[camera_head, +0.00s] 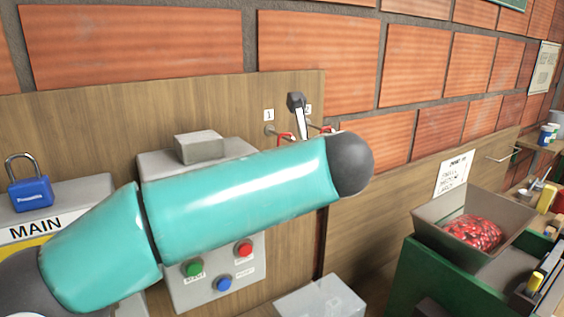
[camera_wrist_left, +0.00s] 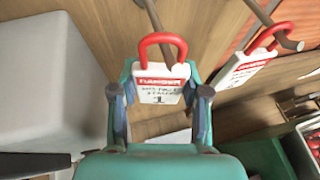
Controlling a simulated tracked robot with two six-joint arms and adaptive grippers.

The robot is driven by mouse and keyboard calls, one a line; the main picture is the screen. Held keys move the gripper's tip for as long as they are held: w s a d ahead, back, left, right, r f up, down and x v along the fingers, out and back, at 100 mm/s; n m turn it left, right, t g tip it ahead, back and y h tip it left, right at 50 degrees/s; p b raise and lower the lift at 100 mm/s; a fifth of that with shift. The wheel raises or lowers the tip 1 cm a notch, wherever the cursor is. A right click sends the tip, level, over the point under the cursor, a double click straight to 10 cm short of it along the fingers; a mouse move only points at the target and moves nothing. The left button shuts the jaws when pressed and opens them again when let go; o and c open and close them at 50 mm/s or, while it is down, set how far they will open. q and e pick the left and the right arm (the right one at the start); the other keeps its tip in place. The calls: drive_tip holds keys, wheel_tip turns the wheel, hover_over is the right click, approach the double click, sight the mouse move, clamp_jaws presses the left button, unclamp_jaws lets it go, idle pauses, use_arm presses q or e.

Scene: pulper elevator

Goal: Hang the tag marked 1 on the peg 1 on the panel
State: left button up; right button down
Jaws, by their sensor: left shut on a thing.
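In the left wrist view, my left gripper (camera_wrist_left: 160,91) is shut on the white tag marked 1 (camera_wrist_left: 158,88), which has a red shackle at its top. A metal peg (camera_wrist_left: 156,22) comes down from the top edge, and its tip overlaps the shackle's opening. It looks threaded through, but I cannot tell for sure. In the head view, label 1 (camera_head: 269,115) is on the wooden panel (camera_head: 120,105), above peg 1 (camera_head: 269,130). A red shackle (camera_head: 286,137) shows just beside that peg. My right gripper is not in view.
A second tag (camera_wrist_left: 248,68) hangs by a red shackle on the neighbouring peg (camera_wrist_left: 285,40). A grey button box (camera_head: 185,285) is behind my arm. A blue padlock (camera_head: 30,193) is at left. A hopper of red fruit (camera_head: 475,232) stands at right.

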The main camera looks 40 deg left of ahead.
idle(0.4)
use_arm(q)
drive_tip(key=o, duration=1.1)
drive_tip(key=shift+r, duration=0.35)
wheel_tip(320, 180, up, 9)
drive_tip(key=shift+s+r, duration=0.1)
drive_tip(key=shift+r, duration=0.05)
drive_tip(key=shift+a, duration=0.1)
drive_tip(key=shift+f, duration=0.2)
